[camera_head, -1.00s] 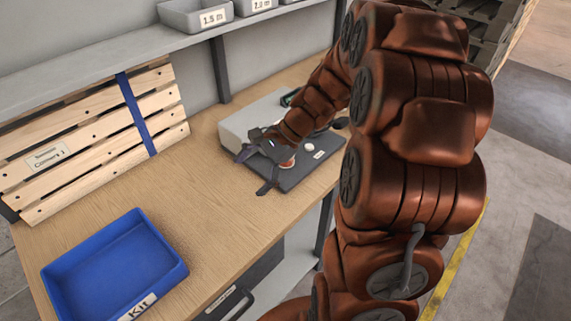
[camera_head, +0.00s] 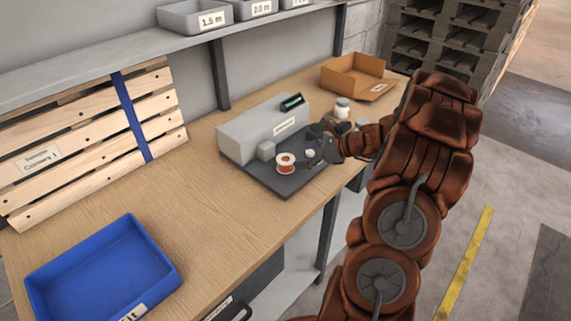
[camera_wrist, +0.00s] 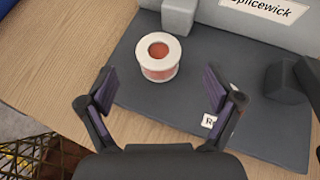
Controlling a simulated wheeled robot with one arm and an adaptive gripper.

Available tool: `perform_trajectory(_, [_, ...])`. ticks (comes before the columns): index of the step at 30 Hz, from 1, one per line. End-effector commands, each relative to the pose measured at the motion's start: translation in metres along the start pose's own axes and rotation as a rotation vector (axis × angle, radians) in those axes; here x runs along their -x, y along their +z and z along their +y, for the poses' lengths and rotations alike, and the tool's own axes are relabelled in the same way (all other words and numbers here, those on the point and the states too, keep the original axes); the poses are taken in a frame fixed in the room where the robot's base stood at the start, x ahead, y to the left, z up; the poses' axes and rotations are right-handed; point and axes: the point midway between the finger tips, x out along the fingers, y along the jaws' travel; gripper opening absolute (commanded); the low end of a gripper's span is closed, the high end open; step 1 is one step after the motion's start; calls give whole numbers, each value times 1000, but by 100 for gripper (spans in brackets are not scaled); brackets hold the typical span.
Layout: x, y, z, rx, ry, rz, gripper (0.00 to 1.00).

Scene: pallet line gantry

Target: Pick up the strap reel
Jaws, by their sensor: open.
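The strap reel (camera_head: 285,163) is a small spool with white flanges and a red-orange winding. It stands on the dark mat of the grey machine on the workbench. In the wrist view the reel (camera_wrist: 159,57) stands upright, top hole showing, ahead of my fingers and a little left of the middle between them. My gripper (camera_wrist: 165,95) is open and empty, its two fingers spread apart and not touching the reel. In the head view my gripper (camera_head: 318,150) is to the right of the reel, over the right part of the mat.
The grey machine (camera_head: 255,128) stands behind the reel, with a small block beside it. A cardboard box (camera_head: 345,78) is at the back right. A blue kit tray (camera_head: 100,270) lies front left; bench between is clear.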

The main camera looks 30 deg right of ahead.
Motion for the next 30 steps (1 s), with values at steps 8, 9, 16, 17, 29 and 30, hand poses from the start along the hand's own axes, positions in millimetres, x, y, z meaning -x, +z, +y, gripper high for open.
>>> perform_trajectory(8, [-30, 0, 3, -1, 3, 3, 91])
perform_trajectory(9, [-36, 0, 3, -2, 2, 3, 91])
perform_trajectory(16, [-55, -2, 2, -1, 1, 1, 91])
perform_trajectory(17, [-56, -2, 2, -1, 0, 1, 91])
perform_trajectory(29, [-56, -2, 2, 1, -1, 1, 70])
perform_trajectory(30, [-56, -2, 2, 1, 0, 1, 66])
